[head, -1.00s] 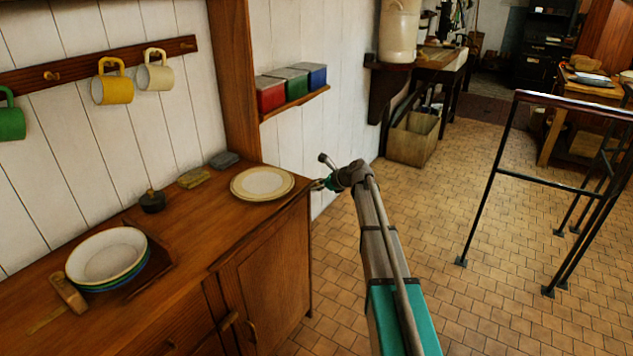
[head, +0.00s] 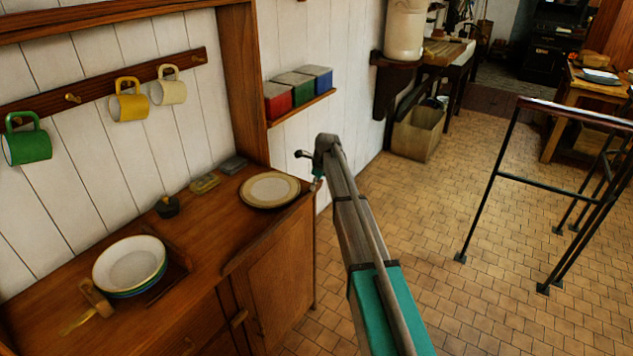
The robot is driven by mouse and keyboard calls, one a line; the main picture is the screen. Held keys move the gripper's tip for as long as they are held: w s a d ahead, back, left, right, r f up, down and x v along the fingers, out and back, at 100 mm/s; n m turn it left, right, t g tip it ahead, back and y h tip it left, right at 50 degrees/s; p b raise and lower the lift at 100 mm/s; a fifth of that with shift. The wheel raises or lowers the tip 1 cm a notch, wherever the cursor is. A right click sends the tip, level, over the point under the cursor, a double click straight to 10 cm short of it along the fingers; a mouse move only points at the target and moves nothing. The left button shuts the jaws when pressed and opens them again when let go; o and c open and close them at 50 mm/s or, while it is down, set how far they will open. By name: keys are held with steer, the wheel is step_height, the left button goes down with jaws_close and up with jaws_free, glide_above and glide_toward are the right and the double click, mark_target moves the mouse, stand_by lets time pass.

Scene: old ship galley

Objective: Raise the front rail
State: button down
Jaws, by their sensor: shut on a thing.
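The front rail (head: 268,232) is a brown wooden strip along the front edge of the wooden counter (head: 215,232). It appears to stand slightly above the counter top, but its exact height is hard to tell. My gripper (head: 316,185) is at the rail's far right end, by the counter corner. It points downward and is shut on the rail there. The fingertips are small and partly hidden by my wrist.
A cream plate (head: 270,189) lies close behind the rail. Stacked bowls (head: 130,265), a brush (head: 96,298) and a dark weight (head: 167,207) are further left. Mugs (head: 129,107) hang above. A metal frame (head: 530,182) stands right; the tiled floor (head: 420,235) between is clear.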

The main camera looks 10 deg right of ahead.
steer(key=shift+w+a+r+g+h+p, duration=0.15)
steer(key=shift+w+a+g+h, duration=0.2)
steer(key=shift+g+h, duration=0.2)
steer(key=shift+w+a+r+g+h+p, duration=0.15)
steer(key=shift+w+a+g+h, duration=0.15)
steer(key=shift+g+h, duration=0.2)
steer(key=shift+c, duration=2)
jaws_free()
steer(key=shift+f, duration=0.1)
steer(key=shift+s, duration=0.15)
steer(key=shift+s+d, duration=0.15)
steer(key=shift+s, duration=0.05)
steer(key=s+n, duration=2.4)
steer(key=s, duration=1.8)
steer(key=shift+s+n, duration=0.2)
steer(key=shift+n, duration=0.1)
